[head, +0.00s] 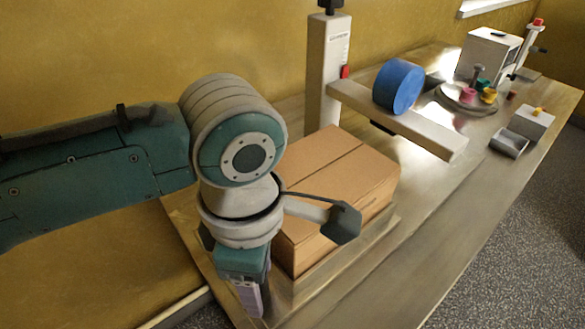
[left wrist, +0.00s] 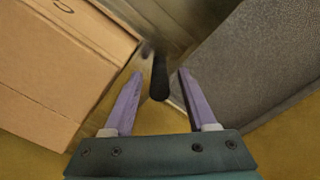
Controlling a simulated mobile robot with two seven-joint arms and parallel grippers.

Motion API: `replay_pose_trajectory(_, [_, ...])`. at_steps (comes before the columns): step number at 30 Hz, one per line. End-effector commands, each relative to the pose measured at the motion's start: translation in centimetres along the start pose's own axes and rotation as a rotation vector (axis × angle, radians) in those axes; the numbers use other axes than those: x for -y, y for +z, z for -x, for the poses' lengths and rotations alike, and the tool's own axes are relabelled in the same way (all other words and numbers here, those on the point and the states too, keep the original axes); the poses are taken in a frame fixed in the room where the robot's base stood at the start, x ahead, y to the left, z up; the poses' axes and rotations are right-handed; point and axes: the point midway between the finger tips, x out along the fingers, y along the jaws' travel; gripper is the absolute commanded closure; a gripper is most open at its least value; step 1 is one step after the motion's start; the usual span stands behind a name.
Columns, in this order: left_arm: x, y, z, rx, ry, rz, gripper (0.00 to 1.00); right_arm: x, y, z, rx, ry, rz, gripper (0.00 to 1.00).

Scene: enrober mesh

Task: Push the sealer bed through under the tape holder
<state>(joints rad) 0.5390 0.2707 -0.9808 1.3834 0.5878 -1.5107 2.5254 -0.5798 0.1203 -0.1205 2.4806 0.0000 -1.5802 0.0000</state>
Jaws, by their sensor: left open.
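A brown cardboard box (head: 335,180) sits on the pale sealer bed (head: 350,251), on the near side of the tape holder (head: 400,123). The holder's arm reaches out from an upright post (head: 328,75) and carries a blue tape roll (head: 398,87). My left gripper (head: 250,305) points down at the box's near end, its lower part partly hidden by my wrist. In the left wrist view its purple fingers are open, with a dark handle (left wrist: 160,78) between or just beyond them; contact cannot be told. The box (left wrist: 60,65) lies left of the fingers. My right gripper is out of view.
Beyond the holder stand a round tray (head: 468,98) with small coloured pieces, a white machine (head: 488,55) and a small grey bin (head: 509,143). The metal bench (head: 430,205) is clear along its right side.

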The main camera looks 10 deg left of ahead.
Motion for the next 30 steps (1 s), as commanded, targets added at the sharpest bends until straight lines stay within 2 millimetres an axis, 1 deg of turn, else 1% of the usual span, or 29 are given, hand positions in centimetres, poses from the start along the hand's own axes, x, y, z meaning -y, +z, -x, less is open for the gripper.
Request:
replay_pose_trajectory(3, [-0.01,0.03,-0.38,0.001,0.001,-0.001,0.43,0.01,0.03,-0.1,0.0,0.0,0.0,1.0])
replay_pose_trajectory(9, [-0.01,0.03,-0.35,0.001,0.001,-0.002,0.43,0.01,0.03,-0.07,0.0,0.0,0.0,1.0])
replay_pose_trajectory(24, [0.0,0.02,-0.34,0.001,0.001,-0.001,0.99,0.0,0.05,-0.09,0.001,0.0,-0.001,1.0])
replay_pose_trajectory(30, [0.0,0.02,-0.34,0.001,0.001,-0.001,1.0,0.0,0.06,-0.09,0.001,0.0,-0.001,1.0])
